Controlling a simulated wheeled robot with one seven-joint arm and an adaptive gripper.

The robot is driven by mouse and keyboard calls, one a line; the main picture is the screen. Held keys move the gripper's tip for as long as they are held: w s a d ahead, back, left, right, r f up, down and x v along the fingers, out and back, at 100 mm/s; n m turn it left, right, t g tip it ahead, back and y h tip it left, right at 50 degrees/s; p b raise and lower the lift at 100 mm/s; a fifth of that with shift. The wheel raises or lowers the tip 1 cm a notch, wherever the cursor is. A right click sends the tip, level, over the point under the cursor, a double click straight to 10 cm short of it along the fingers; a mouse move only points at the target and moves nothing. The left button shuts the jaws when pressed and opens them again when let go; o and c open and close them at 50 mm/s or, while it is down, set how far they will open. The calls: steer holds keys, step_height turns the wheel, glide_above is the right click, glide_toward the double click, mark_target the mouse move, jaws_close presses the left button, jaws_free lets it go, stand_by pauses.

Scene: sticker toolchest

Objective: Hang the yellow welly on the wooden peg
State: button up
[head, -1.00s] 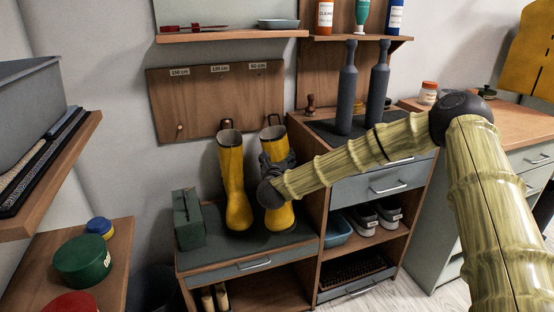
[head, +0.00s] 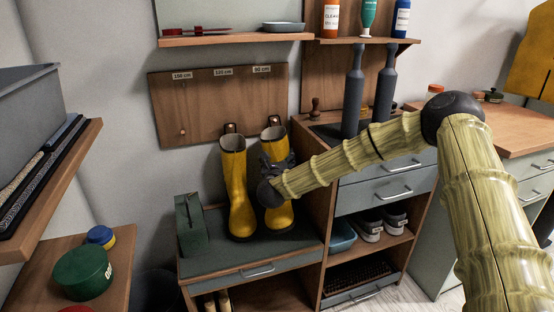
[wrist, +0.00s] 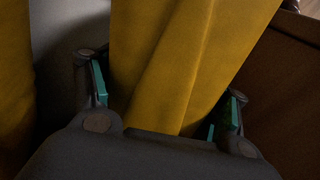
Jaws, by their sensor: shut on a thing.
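Two yellow wellies show side by side at the bench. The left welly (head: 240,190) stands upright on the bench top. The right welly (head: 279,216) is upright, with my gripper (head: 276,171) closed around its shaft. In the wrist view, that welly's yellow shaft (wrist: 185,60) fills the space between the teal pads of my gripper (wrist: 168,98). I cannot tell if its sole touches the bench. Both wellies have a dark loop at the top. A small wooden peg (head: 182,132) sticks out of the wall board, under the left label.
The brown wall board (head: 205,105) carries height labels, above and behind the wellies. A green box (head: 190,225) stands left of them on the bench (head: 225,262). A cabinet with grey bottles (head: 353,95) is close on the right. A shelf (head: 235,40) overhangs the board.

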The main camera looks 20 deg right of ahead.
steer(key=shift+w+f+b, duration=0.5)
steer(key=shift+w+b, duration=0.15)
steer(key=shift+w, duration=0.1)
steer(key=shift+w+a+f, duration=0.15)
steer(key=shift+a, duration=0.1)
steer(key=shift+d+b, duration=0.1)
steer(key=shift+b, duration=0.2)
steer(key=shift+d, duration=0.15)
